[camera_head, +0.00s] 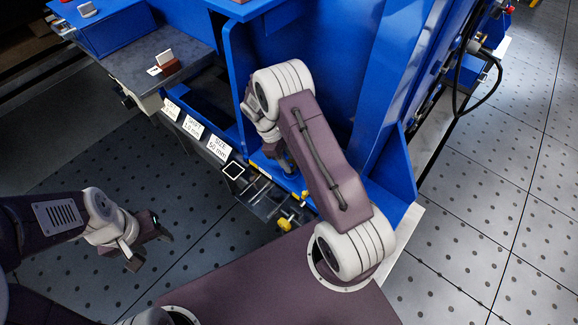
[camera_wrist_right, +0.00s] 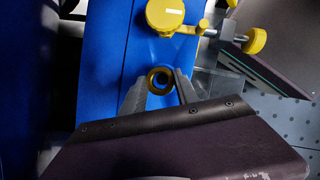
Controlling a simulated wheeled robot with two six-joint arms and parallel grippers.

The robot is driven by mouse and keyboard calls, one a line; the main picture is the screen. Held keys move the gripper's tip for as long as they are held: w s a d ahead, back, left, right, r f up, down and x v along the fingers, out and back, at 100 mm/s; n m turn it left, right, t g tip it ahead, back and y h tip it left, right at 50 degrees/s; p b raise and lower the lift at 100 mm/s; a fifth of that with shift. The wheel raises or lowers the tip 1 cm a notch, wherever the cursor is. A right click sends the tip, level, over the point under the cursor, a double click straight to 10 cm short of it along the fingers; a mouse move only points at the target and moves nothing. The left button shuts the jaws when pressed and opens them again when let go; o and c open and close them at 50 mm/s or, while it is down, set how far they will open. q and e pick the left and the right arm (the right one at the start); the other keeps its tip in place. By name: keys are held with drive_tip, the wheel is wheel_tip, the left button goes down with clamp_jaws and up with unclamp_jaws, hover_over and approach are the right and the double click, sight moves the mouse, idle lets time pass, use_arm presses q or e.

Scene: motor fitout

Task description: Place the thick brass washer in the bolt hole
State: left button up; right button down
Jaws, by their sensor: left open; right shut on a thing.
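The brass washer (camera_wrist_right: 160,80) is a thick, dark gold ring between the fingertips of my right gripper (camera_wrist_right: 160,88) in the right wrist view. My right gripper is shut on it, close over a blue surface (camera_wrist_right: 100,75). I cannot tell whether the washer touches that surface. No bolt hole can be made out; the washer and fingers may cover it. In the head view my right arm reaches into the blue frame and hides the washer. My left gripper (camera_head: 146,242) is open and empty over the floor at the left.
A yellow knob (camera_wrist_right: 165,15) stands just beyond the washer, with another yellow knob (camera_wrist_right: 254,41) to its right. White size labels (camera_head: 218,148) line the bench edge. The floor around my left gripper is clear.

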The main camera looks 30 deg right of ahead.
wheel_tip(320, 180, down, 3)
drive_tip(key=shift+r+b, duration=0.2)
drive_tip(key=shift+b, duration=0.25)
drive_tip(key=shift+f, duration=0.1)
drive_tip(key=shift+r, duration=0.2)
use_arm(q)
drive_tip(key=shift+f, duration=0.85)
use_arm(e)
drive_tip(key=shift+f, duration=0.65)
